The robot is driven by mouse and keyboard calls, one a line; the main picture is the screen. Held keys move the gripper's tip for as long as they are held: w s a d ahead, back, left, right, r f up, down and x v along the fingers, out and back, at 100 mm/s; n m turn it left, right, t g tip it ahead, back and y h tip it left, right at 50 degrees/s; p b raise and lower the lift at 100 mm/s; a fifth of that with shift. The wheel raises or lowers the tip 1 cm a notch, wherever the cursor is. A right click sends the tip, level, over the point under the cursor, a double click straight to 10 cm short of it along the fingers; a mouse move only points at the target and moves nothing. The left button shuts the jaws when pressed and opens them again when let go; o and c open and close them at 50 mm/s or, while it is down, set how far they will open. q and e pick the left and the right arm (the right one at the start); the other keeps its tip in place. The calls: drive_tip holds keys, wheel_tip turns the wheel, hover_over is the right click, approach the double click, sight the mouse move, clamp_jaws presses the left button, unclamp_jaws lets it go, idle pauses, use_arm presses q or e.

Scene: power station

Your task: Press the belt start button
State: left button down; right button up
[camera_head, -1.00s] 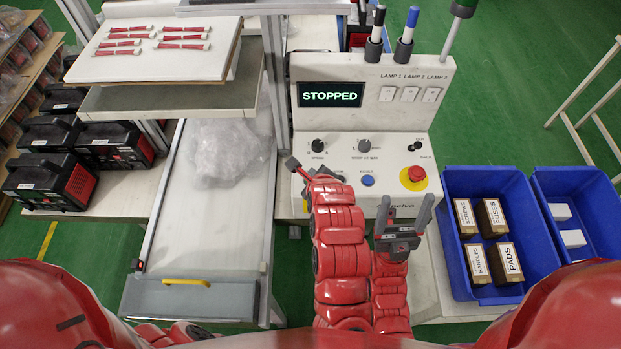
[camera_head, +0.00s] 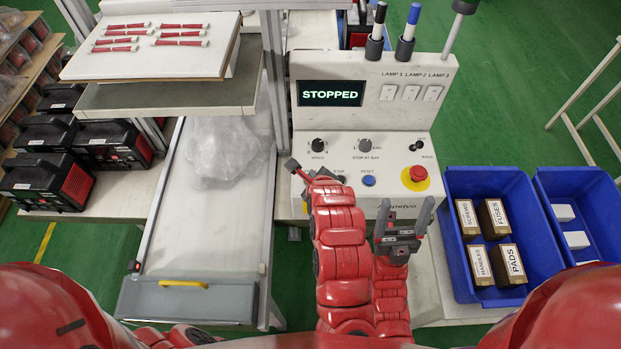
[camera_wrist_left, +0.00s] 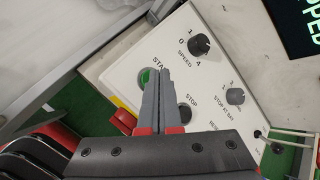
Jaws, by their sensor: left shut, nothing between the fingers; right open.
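The control panel (camera_head: 390,150) carries a screen (camera_head: 331,93) reading STOPPED. In the left wrist view, the green start button (camera_wrist_left: 147,76) sits under the label START, just left of my left gripper (camera_wrist_left: 163,72), whose fingers partly cover it. I cannot tell whether the fingertips touch it. The black stop button (camera_wrist_left: 184,113) is to the right of the fingers. In the head view, my left gripper (camera_head: 293,165) is at the panel's left edge, shut and empty; the start button is hidden there. My right gripper (camera_head: 401,222) is open and empty in front of the panel.
The panel also has a speed knob (camera_head: 318,145), a blue reset button (camera_head: 369,181) and a red emergency button (camera_head: 416,174). A conveyor (camera_head: 195,240) bearing a clear plastic bag (camera_head: 222,150) lies left. A blue bin (camera_head: 465,178) with labelled boxes stands right.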

use_arm(q)
drive_tip(key=shift+f+b, duration=0.25)
drive_tip(key=shift+b, duration=0.1)
drive_tip(key=shift+r, duration=0.1)
idle(0.6)
drive_tip(key=shift+r, duration=0.7)
drive_tip(key=shift+r, duration=0.1)
drive_tip(key=shift+r+p, duration=1.05)
drive_tip(key=shift+r, duration=1.4)
drive_tip(key=shift+s+f, duration=0.1)
